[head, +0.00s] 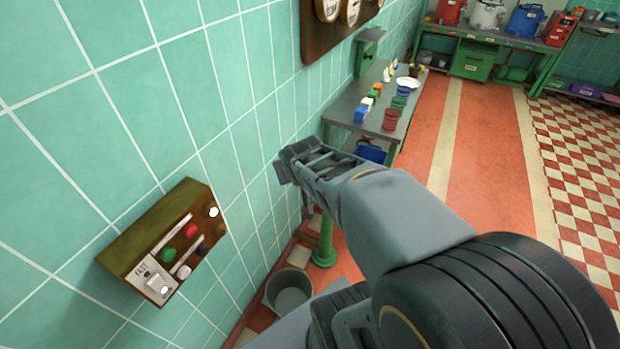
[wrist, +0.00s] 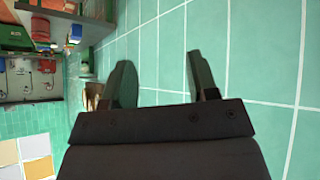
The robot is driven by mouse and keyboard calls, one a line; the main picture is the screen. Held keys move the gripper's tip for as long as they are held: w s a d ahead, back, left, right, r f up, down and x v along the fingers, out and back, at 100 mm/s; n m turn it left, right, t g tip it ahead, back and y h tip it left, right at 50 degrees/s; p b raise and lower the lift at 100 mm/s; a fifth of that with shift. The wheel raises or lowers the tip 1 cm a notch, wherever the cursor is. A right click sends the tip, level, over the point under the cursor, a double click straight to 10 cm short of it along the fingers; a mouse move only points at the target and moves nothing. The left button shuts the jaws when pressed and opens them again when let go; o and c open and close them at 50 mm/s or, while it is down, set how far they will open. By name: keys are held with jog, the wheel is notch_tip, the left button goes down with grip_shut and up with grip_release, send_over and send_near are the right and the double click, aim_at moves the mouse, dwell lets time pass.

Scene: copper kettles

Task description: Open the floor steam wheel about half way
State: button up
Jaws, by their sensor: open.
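My gripper (head: 292,160) reaches forward over the floor beside the teal tiled wall. In the wrist view my gripper (wrist: 162,78) has its two dark fingers apart, with only wall tiles showing between them. A green post (head: 324,242) stands on the floor below and behind my gripper. My arm and gripper hide the space above the post, so I cannot tell whether it carries the steam wheel. No wheel shows clearly in either view.
A wall box (head: 168,240) with coloured buttons juts out at the left. A grey bucket (head: 289,290) stands by the wall. A grey table (head: 345,110) with coloured blocks and tins stands beyond my gripper. The red floor (head: 490,130) to the right is clear.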

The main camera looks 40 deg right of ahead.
jog(key=w+d+f+t+y+b, duration=0.1)
jog(key=w+d+f+t+b, duration=0.1)
jog(key=d+f+t+b, duration=0.55)
jog(key=w+d+f+t+b, duration=0.25)
jog(key=d+f+b, duration=0.55)
jog(key=f+b, duration=0.55)
jog(key=shift+n, duration=0.4)
jog(key=w, duration=0.4)
jog(key=w+f+b, duration=0.1)
jog(key=w, duration=0.3)
jog(key=w+d, duration=0.1)
jog(key=w, duration=0.3)
jog(key=shift+w+d+f, duration=0.1)
jog(key=shift+w+f, duration=0.05)
jog(key=shift+w, duration=0.2)
jog(key=shift+c, duration=0.4)
grip_shut()
